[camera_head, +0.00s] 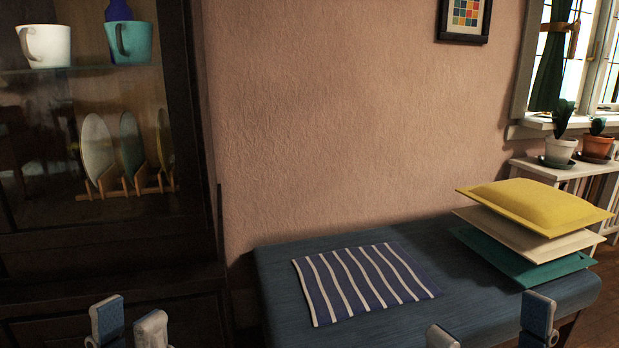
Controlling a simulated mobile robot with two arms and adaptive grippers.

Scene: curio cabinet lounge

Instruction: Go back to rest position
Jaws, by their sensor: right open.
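My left gripper (130,326) shows at the bottom left, in front of the dark cabinet. Only its two fingertips are in view, with a gap between them and nothing seen in it. My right gripper (488,330) shows at the bottom right, before the front edge of the blue bench (450,290). Its two fingers are wide apart and nothing is seen between them. The lower parts of both grippers are cut off by the frame.
A striped cloth (365,283) lies flat on the bench, left of stacked yellow (535,203), cream and teal cushions. The dark cabinet (195,120) on the left holds mugs and upright plates in a wooden rack. Potted plants (560,148) stand by the window.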

